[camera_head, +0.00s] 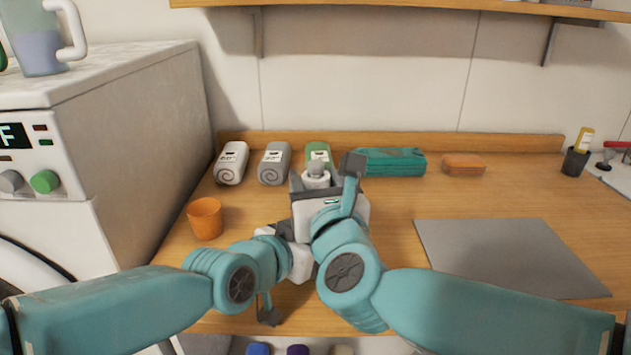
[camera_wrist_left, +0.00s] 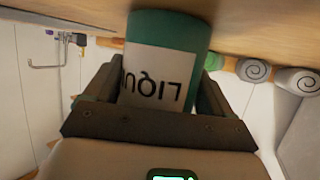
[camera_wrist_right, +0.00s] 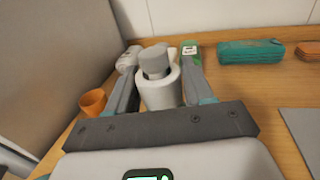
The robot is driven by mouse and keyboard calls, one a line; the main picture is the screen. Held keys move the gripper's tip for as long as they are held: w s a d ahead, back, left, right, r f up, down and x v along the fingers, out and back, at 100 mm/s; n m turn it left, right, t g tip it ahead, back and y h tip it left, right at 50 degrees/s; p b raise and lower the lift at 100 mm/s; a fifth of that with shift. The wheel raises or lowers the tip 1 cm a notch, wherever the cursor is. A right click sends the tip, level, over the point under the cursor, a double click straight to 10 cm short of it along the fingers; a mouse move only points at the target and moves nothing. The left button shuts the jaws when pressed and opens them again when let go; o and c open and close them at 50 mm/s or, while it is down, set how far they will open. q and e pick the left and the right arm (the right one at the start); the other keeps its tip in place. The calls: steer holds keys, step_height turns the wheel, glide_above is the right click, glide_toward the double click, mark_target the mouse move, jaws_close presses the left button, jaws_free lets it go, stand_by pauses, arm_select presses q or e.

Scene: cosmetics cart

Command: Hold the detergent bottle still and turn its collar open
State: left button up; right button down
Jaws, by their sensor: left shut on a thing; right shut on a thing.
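The detergent bottle shows in the left wrist view as a teal body (camera_wrist_left: 170,30) with a white label, between the fingers of my left gripper (camera_wrist_left: 158,85), which is shut on it. In the head view my arms hide the bottle's body. Its white collar (camera_wrist_right: 160,92) with a grey cap (camera_wrist_right: 154,60) stands between the fingers of my right gripper (camera_wrist_right: 160,82) in the right wrist view. The right gripper is shut on the collar from above the left one. In the head view the grey cap (camera_head: 316,170) shows between the right fingers.
Rolled towels (camera_head: 232,162) and a teal pouch (camera_head: 392,161) lie along the back of the wooden counter. An orange cup (camera_head: 205,218) stands at the left by the white washer (camera_head: 150,120). A grey mat (camera_head: 510,257) lies at the right, with bare wood around it.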

steer(key=shift+y, duration=0.3)
steer(key=shift+r+n+g+y, duration=0.1)
steer(key=shift+n+g+y, duration=0.7)
steer(key=shift+n+y, duration=0.8)
steer(key=c, duration=0.6)
jaws_free()
steer(key=v, duration=1.2)
steer(key=shift+d, duration=0.1)
steer(key=shift+w+f, duration=0.1)
steer(key=shift+f, duration=0.1)
